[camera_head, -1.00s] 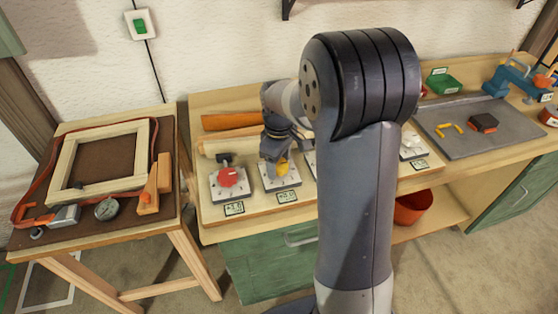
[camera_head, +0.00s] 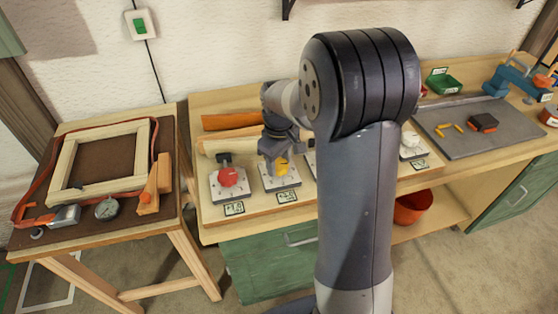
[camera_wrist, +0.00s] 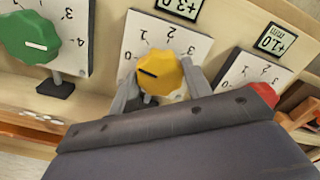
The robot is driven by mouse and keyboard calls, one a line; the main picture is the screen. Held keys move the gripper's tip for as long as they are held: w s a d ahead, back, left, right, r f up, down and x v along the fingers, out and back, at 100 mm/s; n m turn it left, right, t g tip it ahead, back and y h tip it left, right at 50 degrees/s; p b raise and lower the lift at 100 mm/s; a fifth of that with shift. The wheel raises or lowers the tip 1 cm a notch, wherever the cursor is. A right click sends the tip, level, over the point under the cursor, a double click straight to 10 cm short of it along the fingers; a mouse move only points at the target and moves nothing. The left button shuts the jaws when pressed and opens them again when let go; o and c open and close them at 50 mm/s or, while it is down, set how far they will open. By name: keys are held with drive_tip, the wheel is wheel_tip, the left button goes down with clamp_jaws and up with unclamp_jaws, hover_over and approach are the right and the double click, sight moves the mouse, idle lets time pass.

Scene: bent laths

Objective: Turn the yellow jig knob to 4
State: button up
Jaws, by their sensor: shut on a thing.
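The yellow jig knob (camera_wrist: 160,73) sits on a white dial plate (camera_wrist: 178,32) with black numbers. Its dark pointer mark lies toward the left side of the plate in the wrist view. A small display (camera_wrist: 180,6) beside the plate reads +3.0. My gripper (camera_wrist: 160,90) is shut on the knob, one finger on each side. The fingers and palm cover the near part of the plate, and I see no 4 on it. In the head view the yellow knob (camera_head: 282,166) shows just below my gripper (camera_head: 274,164).
A red knob (camera_head: 229,176) with its own dial stands close on the left in the head view. A green knob (camera_wrist: 30,40) lies on the other side in the wrist view. A wood strip (camera_head: 232,121) lies behind. My arm hides the bench's middle.

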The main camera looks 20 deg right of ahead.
drive_tip(key=m, duration=0.4)
drive_tip(key=shift+m, duration=0.3)
drive_tip(key=m, duration=0.4)
drive_tip(key=shift+m, duration=0.3)
drive_tip(key=m, duration=0.3)
drive_tip(key=shift+m, duration=0.3)
drive_tip(key=m, duration=0.4)
drive_tip(key=shift+m, duration=0.3)
drive_tip(key=m, duration=0.3)
drive_tip(key=shift+m, duration=0.3)
drive_tip(key=m, duration=0.9)
drive_tip(key=shift+m, duration=1.9)
